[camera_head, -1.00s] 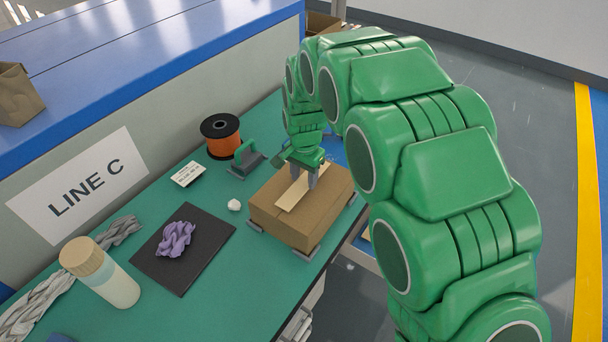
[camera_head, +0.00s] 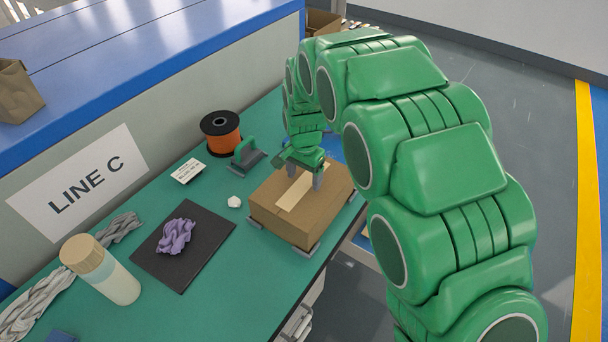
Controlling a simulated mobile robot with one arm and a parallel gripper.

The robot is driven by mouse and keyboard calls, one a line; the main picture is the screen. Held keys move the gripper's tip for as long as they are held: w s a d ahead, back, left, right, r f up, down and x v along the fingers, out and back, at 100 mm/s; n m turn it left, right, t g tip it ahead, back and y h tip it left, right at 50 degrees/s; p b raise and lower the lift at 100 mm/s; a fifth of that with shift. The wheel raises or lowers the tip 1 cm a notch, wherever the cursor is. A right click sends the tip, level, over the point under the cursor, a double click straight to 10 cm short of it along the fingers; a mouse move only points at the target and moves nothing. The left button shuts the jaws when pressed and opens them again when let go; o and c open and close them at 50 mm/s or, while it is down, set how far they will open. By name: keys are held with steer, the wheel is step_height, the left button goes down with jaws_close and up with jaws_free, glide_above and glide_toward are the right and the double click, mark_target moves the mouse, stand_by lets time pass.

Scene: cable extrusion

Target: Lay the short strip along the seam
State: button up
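A cardboard box (camera_head: 282,224) sits on the green bench top near its right edge. A short pale tan strip (camera_head: 293,196) lies on top of the box, running from its near left part up toward my gripper. My gripper (camera_head: 305,174) is over the far part of the box top, pointing down. Its two grey fingers are spread apart, one on each side of the strip's far part. The strip's far end is partly hidden by the gripper. The seam cannot be made out under the strip.
A green-handled tool (camera_head: 247,157) and an orange spool (camera_head: 221,134) stand behind the box. The bench front is clear.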

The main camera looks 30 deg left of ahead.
steer(key=shift+r, duration=0.1)
step_height(320, 180, up, 8)
steer(key=shift+f, duration=0.2)
stand_by(0.5)
stand_by(0.4)
